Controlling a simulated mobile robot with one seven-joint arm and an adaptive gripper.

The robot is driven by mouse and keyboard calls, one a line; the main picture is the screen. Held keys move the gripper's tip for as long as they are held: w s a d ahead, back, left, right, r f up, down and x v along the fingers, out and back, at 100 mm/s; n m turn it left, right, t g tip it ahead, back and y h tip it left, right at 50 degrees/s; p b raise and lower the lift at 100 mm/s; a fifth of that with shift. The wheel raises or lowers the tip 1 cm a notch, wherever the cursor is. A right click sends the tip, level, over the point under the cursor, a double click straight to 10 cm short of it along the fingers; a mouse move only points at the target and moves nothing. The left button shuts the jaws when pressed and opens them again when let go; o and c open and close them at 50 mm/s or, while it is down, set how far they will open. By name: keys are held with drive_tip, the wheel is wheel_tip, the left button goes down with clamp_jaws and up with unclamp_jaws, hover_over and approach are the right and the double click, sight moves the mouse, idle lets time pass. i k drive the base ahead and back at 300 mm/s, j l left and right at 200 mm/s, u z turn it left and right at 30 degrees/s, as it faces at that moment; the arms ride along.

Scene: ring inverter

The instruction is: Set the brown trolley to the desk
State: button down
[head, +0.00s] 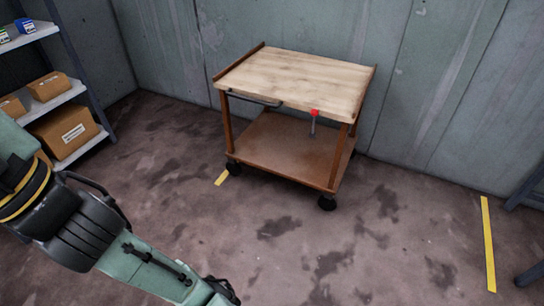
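The brown trolley (280,148) stands against the grey wall in the upper middle of the head view. It has a pale wooden top, a brown lower shelf, brown posts and dark wheels. A dark handle bar (252,98) runs along the front left of its top edge. A red-tipped lever (314,114) stands at its front side. My arm comes in from the left and runs down to the bottom edge, apart from the trolley. My gripper is out of the picture. I see no desk that I can make out.
A shelf rack (72,92) with cardboard boxes stands at the left wall. A yellow floor line (487,243) lies at the right, and a short yellow mark (221,178) lies beside the trolley. Blue-grey metal legs (526,188) show at the right edge. The stained floor in front is clear.

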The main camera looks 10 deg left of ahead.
sight(279, 144)
drive_tip(key=i+j, duration=1)
drive_tip(key=j, duration=0.25)
